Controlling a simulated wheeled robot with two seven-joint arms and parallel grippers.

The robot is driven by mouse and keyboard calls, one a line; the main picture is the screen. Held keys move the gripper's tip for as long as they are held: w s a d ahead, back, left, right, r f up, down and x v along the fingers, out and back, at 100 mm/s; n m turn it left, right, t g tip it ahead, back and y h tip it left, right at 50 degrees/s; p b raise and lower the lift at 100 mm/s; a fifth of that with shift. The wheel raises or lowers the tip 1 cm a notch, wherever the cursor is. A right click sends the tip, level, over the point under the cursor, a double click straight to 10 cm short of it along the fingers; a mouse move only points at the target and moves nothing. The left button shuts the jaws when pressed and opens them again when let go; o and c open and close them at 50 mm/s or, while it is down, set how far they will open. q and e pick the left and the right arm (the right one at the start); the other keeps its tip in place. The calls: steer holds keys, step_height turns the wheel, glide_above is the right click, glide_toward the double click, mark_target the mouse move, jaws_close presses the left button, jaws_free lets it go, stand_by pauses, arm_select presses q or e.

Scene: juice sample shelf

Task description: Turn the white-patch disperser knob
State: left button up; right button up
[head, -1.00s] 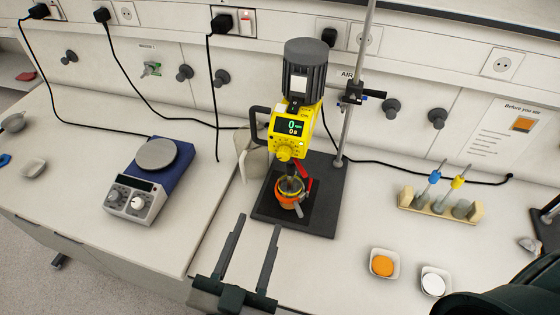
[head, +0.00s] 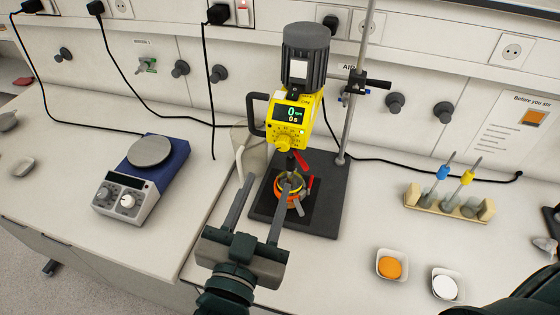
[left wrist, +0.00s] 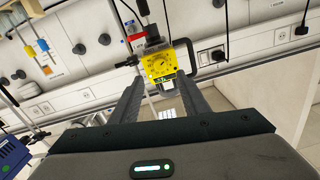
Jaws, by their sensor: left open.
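The disperser (head: 297,110) is a yellow control head under a dark grey ribbed motor with a white patch (head: 298,69). Its display shows 0 rpm and 0 s. Its yellow knob (head: 291,139) is low on the front panel, below the display. In the left wrist view the yellow panel (left wrist: 160,62) appears upside down, beyond the fingers. My left gripper (head: 267,183) is open and empty, in front of and below the knob, apart from it. Its fingers also show in the left wrist view (left wrist: 158,88). My right gripper is out of view.
An orange-rimmed vessel (head: 288,196) with red levers sits under the disperser on a black base (head: 322,222). A hot plate (head: 150,151) stands left, a wooden rack (head: 447,206) right. Dishes of orange (head: 390,267) and white (head: 445,286) material lie front right. A stand rod rises behind.

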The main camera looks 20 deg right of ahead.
mark_target(282, 148)
arm_select(q)
steer(key=x, duration=0.8)
steer(key=shift+w+d+r, duration=0.1)
steer(key=shift+r, duration=0.05)
steer(key=shift+x, duration=1.05)
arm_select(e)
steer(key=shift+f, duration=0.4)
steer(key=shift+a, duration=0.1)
arm_select(q)
steer(key=c, duration=1.1)
